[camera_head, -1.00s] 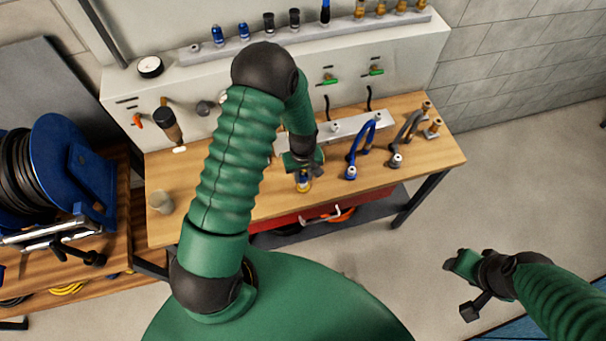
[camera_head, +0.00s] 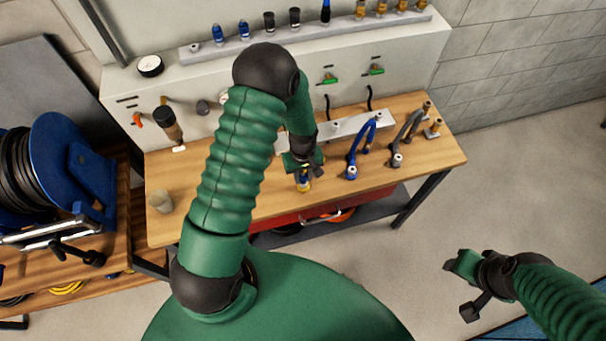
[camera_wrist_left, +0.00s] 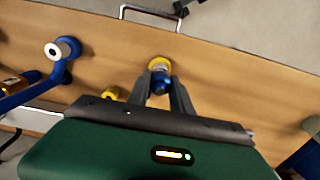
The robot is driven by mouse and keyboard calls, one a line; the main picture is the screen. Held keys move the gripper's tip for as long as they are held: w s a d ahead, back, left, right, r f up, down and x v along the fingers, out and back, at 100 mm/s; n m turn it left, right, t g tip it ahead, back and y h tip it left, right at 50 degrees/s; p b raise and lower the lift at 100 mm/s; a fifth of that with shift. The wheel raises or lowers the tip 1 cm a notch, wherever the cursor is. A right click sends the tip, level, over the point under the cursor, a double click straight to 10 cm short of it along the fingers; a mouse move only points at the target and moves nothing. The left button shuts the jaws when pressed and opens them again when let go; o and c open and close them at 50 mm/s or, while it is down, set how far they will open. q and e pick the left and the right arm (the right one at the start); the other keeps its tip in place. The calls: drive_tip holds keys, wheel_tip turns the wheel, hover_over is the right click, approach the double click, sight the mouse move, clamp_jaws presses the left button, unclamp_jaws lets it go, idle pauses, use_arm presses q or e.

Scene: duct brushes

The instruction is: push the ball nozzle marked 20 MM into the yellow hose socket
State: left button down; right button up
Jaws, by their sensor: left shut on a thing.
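My left gripper (camera_head: 303,170) is over the front part of the workbench, pointing down. In the left wrist view its two fingers (camera_wrist_left: 160,90) are shut on a nozzle with a blue body (camera_wrist_left: 161,78). The yellow hose socket (camera_wrist_left: 159,63) shows directly at the nozzle's end; it also shows under the gripper in the head view (camera_head: 303,187). The two look in line and touching, but how deep the nozzle sits is hidden. No 20 MM marking is legible. My right gripper (camera_head: 462,287) is off to the right, away from the bench; its fingers look apart.
A blue hose with its socket (camera_head: 351,172) and a grey hose with its socket (camera_head: 397,160) stand right of the gripper. A rail (camera_head: 190,53) with several nozzles runs along the back.

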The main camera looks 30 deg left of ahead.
use_arm(q)
drive_tip(key=shift+f, duration=0.25)
drive_tip(key=c, duration=1.1)
unclamp_jaws()
drive_tip(key=shift+r, duration=0.1)
wheel_tip(320, 180, up, 17)
drive_tip(key=b, duration=0.2)
drive_tip(key=shift+b, duration=0.35)
